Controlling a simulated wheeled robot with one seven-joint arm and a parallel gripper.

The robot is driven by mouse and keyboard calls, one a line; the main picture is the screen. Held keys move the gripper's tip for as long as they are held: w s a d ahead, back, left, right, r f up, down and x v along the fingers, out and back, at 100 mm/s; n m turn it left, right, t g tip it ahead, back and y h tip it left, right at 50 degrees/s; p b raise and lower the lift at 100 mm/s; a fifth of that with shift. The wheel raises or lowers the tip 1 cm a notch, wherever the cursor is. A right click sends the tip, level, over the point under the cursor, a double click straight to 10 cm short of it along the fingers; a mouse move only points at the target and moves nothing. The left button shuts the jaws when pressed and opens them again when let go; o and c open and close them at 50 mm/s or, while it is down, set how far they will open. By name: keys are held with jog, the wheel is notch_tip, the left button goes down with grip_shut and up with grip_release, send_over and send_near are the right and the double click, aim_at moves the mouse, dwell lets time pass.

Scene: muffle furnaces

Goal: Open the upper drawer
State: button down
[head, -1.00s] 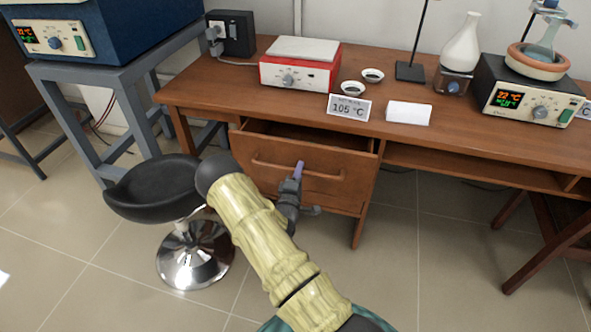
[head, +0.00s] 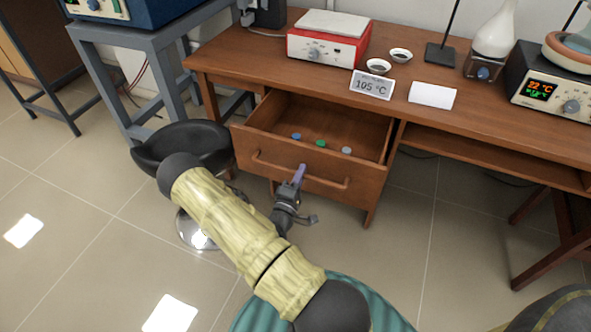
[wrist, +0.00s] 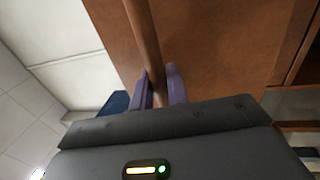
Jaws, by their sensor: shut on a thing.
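The upper drawer (head: 300,190) of the wooden desk is pulled well out in the head view, and its inside shows. It holds a blue, a green and a grey-blue small round item near its middle. A long wooden bar handle (head: 262,163) runs across its front. The drawer front (wrist: 220,45) fills the view behind.
A black stool (head: 185,147) stands close left of the drawer and my arm. On the desk are a red hotplate (head: 327,48), small dishes (head: 378,66), a 105 °C sign (head: 372,84) and a white card (head: 432,95). Tiled floor is free in front at right.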

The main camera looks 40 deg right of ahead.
jog(key=shift+s, duration=0.1)
jog(key=c, duration=1.4)
grip_release()
jog(key=shift+c, duration=0.2)
jog(key=shift+a, duration=0.15)
jog(key=v, duration=1.7)
jog(key=shift+a, duration=0.1)
